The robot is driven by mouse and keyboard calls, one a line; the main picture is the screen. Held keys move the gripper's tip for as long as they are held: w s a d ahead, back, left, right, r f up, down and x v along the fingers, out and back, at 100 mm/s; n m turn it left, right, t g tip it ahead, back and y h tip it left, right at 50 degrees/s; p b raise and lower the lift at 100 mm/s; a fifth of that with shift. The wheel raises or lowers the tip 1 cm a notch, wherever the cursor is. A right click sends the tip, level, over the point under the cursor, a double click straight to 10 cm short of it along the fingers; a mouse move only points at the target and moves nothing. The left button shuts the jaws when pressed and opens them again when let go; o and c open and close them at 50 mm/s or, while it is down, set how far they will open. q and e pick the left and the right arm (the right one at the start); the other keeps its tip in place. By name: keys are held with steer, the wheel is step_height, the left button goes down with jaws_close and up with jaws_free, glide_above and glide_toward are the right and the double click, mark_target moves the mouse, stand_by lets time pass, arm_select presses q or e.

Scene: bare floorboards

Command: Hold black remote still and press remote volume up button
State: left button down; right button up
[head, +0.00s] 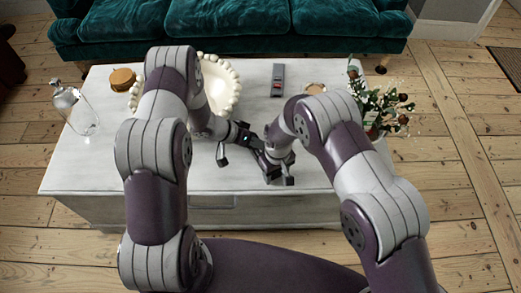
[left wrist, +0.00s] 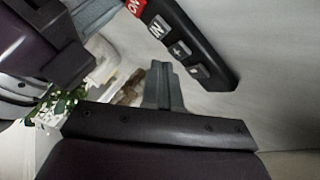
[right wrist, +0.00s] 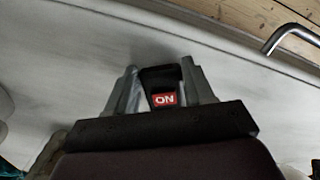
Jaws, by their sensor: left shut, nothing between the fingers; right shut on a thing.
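The black remote (left wrist: 201,36) shows in the left wrist view with a red ON button, an IN button and plus and minus buttons. My right gripper (right wrist: 163,84) is shut on its ON end, seen between the two fingers in the right wrist view. My left gripper (left wrist: 163,82) is shut and empty, its fingertips close beside the plus and minus buttons; I cannot tell whether they touch. In the head view my left gripper (head: 238,146) and right gripper (head: 279,170) are close together over the table's front part, largely hiding the remote.
The white table (head: 90,165) carries a beaded bowl (head: 217,85), a grey-and-black device (head: 278,80), a glass bottle (head: 75,108), a wooden round box (head: 122,79) and a plant (head: 383,107). A teal sofa (head: 230,25) stands behind. The table's front left is clear.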

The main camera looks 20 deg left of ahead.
mark_target(257, 151)
arm_select(q)
steer(key=shift+r, duration=2.55)
stand_by(3.2)
step_height(257, 151, up, 4)
steer(key=shift+f, duration=0.15)
steer(key=shift+f, duration=4.4)
